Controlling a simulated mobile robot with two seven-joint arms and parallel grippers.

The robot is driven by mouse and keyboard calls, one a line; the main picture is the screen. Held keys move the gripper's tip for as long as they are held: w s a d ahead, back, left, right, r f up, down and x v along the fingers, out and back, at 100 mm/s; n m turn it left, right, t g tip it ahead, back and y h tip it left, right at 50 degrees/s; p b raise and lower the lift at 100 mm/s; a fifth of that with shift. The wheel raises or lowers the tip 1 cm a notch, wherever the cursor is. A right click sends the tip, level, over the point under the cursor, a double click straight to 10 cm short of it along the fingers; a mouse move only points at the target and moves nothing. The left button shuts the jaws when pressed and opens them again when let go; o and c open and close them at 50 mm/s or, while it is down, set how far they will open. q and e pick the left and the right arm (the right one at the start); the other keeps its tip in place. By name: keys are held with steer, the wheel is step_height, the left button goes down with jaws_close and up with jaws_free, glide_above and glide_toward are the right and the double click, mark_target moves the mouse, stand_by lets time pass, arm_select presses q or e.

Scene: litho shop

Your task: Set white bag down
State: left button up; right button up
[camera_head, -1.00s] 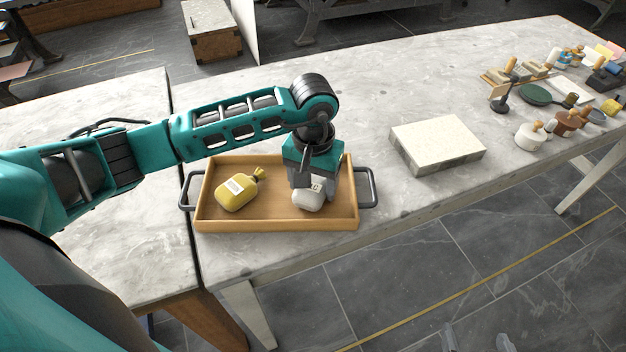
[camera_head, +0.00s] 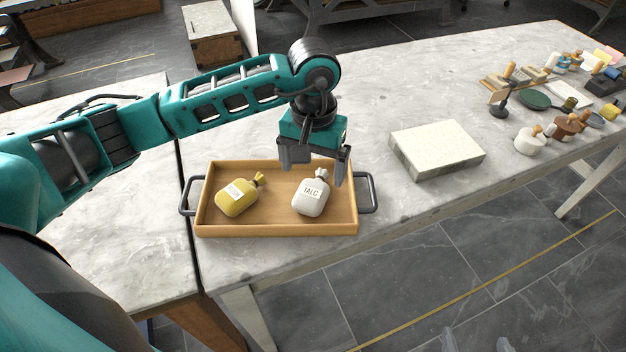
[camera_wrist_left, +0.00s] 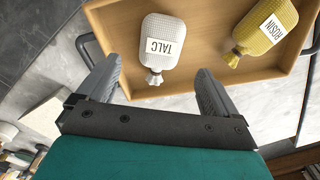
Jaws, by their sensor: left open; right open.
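The white bag (camera_head: 310,197), labelled TALC, lies in the right half of the wooden tray (camera_head: 275,228). My left gripper (camera_head: 314,170) is open just above the bag's tied neck, with the fingers apart from the bag. In the left wrist view the white bag (camera_wrist_left: 161,42) lies beyond the two spread fingers (camera_wrist_left: 157,92), with its neck pointing towards them. A yellow bag (camera_head: 237,198), labelled ROSIN, lies in the tray's left half; it also shows in the wrist view (camera_wrist_left: 262,30). My right gripper (camera_head: 477,342) shows only as two separated fingertips at the bottom edge.
The tray stands near the front edge of the stone-topped table (camera_head: 400,85). A pale stone slab (camera_head: 437,146) lies to its right. The table behind the slab is clear.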

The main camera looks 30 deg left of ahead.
mark_target(313, 188)
arm_select(q)
step_height(313, 188, up, 6)
steer(key=shift+f, duration=0.1)
stand_by(0.6)
